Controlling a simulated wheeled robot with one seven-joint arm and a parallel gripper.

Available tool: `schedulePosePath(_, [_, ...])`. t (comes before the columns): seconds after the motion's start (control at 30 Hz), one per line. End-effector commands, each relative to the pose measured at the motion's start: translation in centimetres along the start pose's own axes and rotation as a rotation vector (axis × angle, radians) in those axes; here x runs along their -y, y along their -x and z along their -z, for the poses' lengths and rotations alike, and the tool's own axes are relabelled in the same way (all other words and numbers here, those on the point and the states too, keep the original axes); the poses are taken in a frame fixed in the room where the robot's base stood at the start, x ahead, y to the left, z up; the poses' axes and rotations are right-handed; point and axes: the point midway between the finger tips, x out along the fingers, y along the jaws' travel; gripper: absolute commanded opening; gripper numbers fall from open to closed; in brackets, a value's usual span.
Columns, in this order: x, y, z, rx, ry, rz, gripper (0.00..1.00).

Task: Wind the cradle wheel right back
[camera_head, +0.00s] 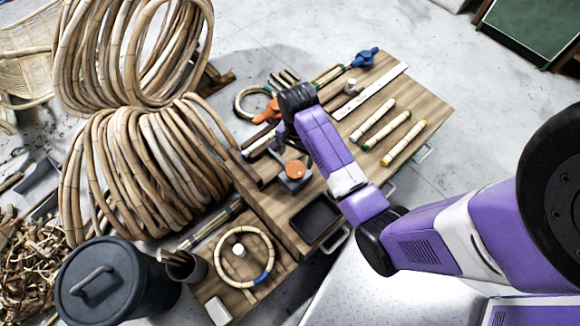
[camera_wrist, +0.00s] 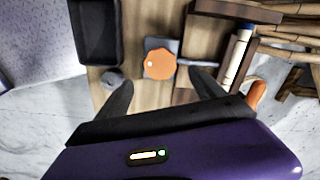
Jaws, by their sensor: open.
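An orange round wheel (camera_head: 295,169) sits on a dark block on the wooden bench, below my forearm in the head view. I take it for the cradle wheel, though no label shows. It also shows from above in the wrist view (camera_wrist: 160,65), on a grey block with a thin rod running right. In the wrist view my gripper (camera_wrist: 162,84) is open and empty, its two dark fingers spread either side of the wheel's near side. I cannot tell its height above the wheel. In the head view my fingers are not clearly visible behind the arm.
A black tray (camera_head: 315,217) lies beside the wheel. An orange handle (camera_head: 268,110), a blue-ended tool (camera_head: 365,57), a ruler (camera_head: 370,92) and several rattan pieces lie on the bench (camera_head: 425,100). Large rattan coils (camera_head: 150,160) and a dark lidded bin (camera_head: 100,285) stand left.

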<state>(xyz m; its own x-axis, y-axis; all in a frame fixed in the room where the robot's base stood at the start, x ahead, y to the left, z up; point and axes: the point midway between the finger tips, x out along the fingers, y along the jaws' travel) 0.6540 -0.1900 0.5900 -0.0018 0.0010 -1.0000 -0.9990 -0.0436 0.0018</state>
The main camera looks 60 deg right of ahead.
Motion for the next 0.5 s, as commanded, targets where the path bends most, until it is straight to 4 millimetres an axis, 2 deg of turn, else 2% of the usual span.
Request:
schedulePosePath(0.17, [-0.1, -1.6, -0.1, 0.002, -0.015, -0.002, 0.79])
schedulePosePath(0.5, [-0.1, -6.6, -0.1, 0.001, -0.013, -0.001, 0.79])
